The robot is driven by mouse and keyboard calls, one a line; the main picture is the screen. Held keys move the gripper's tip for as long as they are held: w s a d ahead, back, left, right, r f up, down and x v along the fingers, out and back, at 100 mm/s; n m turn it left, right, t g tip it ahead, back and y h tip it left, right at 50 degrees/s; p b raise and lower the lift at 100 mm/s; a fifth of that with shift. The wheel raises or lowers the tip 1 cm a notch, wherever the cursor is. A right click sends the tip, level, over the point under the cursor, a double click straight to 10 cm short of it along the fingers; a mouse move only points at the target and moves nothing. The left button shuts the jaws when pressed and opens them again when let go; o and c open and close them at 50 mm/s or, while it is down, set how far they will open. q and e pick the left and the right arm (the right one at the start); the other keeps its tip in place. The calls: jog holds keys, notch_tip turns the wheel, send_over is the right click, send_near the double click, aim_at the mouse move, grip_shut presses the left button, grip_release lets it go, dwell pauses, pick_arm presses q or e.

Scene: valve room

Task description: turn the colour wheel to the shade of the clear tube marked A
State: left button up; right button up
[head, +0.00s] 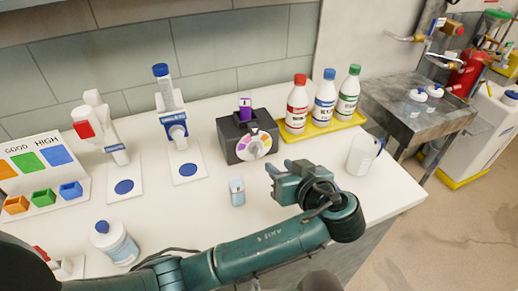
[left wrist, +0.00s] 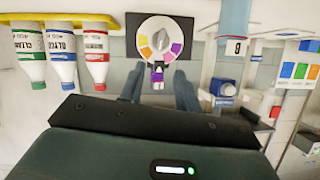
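The colour wheel (head: 253,146) is a disc of coloured wedges around a pale knob, on the front of a dark box (head: 235,128). It also shows in the left wrist view (left wrist: 143,40). A purple piece with a white mark (head: 245,107) stands on the box top. A small clear tube with pale blue contents (head: 237,192) stands on the bench before the box. It looms close in the left wrist view (left wrist: 234,22); I cannot read its label as A. My left gripper (head: 277,168) is open and empty, its fingers towards the wheel, apart from it. My right gripper is not seen.
Red-, blue- and green-capped bottles (head: 325,104) stand on a yellow tray (head: 308,135) behind right. A white jug (head: 362,155) is right of my gripper. Two white stands (head: 188,171) are on the left. A blue-capped bottle (head: 114,243) is at front left. Bench is clear around the tube.

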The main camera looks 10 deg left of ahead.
aim_at(259, 151)
pick_arm(q)
jog(key=p+x, duration=0.1)
jog(key=x, duration=0.9)
jog(key=shift+w+a+f+p, duration=0.15)
jog(key=shift+w+a+p, duration=0.05)
jog(key=shift+w+p, duration=0.1)
jog(key=shift+s, duration=0.1)
grip_shut()
